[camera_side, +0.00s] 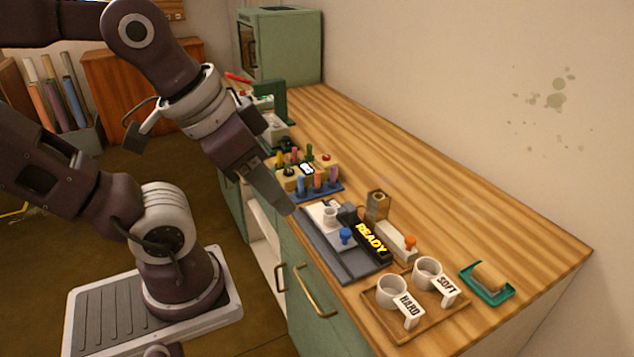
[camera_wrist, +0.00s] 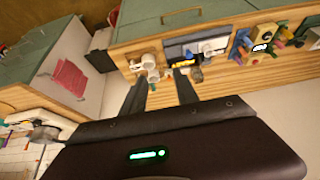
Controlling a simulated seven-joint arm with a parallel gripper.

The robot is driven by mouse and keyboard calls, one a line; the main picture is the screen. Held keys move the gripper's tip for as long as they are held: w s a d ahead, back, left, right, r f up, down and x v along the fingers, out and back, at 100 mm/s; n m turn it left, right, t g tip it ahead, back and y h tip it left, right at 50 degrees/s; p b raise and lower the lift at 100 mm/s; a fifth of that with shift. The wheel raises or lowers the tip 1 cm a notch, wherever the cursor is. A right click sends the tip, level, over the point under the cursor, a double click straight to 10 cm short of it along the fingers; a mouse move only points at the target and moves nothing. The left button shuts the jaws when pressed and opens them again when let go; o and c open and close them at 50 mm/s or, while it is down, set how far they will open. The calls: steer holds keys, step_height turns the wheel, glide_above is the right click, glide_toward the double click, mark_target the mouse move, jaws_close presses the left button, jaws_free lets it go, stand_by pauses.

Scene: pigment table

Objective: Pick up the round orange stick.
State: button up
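Several upright coloured sticks stand in a blue rack (camera_side: 322,193) on the counter in the side view. An orange-red stick (camera_side: 318,183) stands between a blue one and a purple one; whether it is round is too small to tell. My gripper (camera_side: 286,208) points down at the counter's front edge, in front of the rack and apart from the sticks. In the wrist view my gripper (camera_wrist: 160,76) has its two fingers spread, with nothing held between them. Coloured pieces show at the right of that view, but I cannot single out the orange stick there.
A grey mat (camera_side: 345,262) holds a READY sign (camera_side: 371,240) and a blue-knobbed piece. A wooden tray (camera_side: 398,332) carries cups labelled HARD and SOFT. An orange-knobbed block (camera_side: 398,240) stands beside the mat. A green dish (camera_side: 490,289) lies right.

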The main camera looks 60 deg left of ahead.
steer(key=shift+o, duration=0.5)
steer(key=w+a+r+m+g, duration=0.1)
steer(key=w+a+r+m, duration=0.15)
steer(key=w, duration=0.45)
steer(key=m+g, duration=0.5)
steer(key=m, duration=0.9)
glide_above(317, 171)
steer(key=f, duration=1.8)
steer(key=shift+w+d+f, duration=0.2)
steer(key=shift+w+f, duration=0.05)
steer(key=shift+f, duration=0.1)
steer(key=f, duration=0.7)
steer(key=shift+s+a+f, duration=0.15)
steer(key=shift+s+f, duration=0.1)
steer(key=shift+f, duration=0.05)
jaws_close()
